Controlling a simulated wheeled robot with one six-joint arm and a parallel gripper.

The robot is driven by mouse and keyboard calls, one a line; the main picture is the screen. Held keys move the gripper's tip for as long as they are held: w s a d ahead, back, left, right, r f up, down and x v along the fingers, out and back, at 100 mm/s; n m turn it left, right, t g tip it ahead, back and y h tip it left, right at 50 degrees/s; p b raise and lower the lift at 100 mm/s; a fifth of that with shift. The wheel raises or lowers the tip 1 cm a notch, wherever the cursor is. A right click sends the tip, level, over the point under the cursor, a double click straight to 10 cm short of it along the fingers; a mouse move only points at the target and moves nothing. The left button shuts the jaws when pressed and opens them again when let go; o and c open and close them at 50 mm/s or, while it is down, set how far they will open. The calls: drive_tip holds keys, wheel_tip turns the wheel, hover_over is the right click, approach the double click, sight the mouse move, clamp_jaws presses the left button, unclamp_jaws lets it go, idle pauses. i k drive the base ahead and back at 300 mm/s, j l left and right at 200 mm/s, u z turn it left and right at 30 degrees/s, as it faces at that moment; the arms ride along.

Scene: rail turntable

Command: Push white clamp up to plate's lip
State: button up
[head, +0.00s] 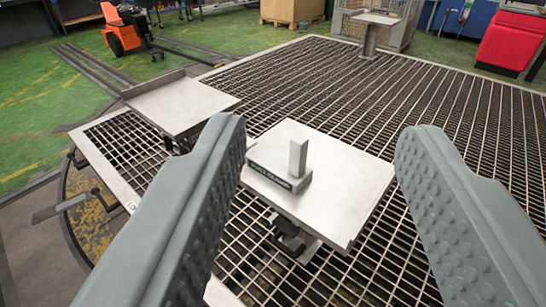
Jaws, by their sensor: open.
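The white clamp (282,173) looks pale grey, with a low base, an upright post and a dark lettered front face. It stands upright on the left part of a square metal plate (345,190), close to the plate's left edge. Bare plate lies to its right. A thin lip seems to run along the plate's lower right edge, apart from the clamp. My gripper (322,130) is open and empty. Its two grey studded fingers stand wide apart on either side of the plate in the picture. The left finger's edge is close to the clamp's base in the picture; I cannot tell whether they touch.
A second metal plate (180,103) with a raised back edge stands at the left. A third small plate (376,18) is on a post far back. Metal grating (420,95) surrounds the plates. An orange machine (122,30) and a red cabinet (513,40) stand farther off.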

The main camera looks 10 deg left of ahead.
sight(291, 173)
drive_tip(key=k+j, duration=0.1)
drive_tip(key=j, duration=0.2)
drive_tip(key=k+j, duration=0.15)
drive_tip(key=j, duration=0.2)
drive_tip(key=k+j, duration=0.1)
drive_tip(key=j, duration=0.2)
drive_tip(key=i+j, duration=0.1)
drive_tip(key=j, duration=0.65)
drive_tip(key=i+j+u, duration=0.1)
drive_tip(key=j, duration=0.3)
drive_tip(key=i+j, duration=0.1)
drive_tip(key=j, duration=0.25)
drive_tip(key=i+j, duration=0.15)
drive_tip(key=i, duration=0.3)
drive_tip(key=i+j+u, duration=0.1)
drive_tip(key=i, duration=0.3)
drive_tip(key=i+l, duration=0.2)
drive_tip(key=i, duration=0.2)
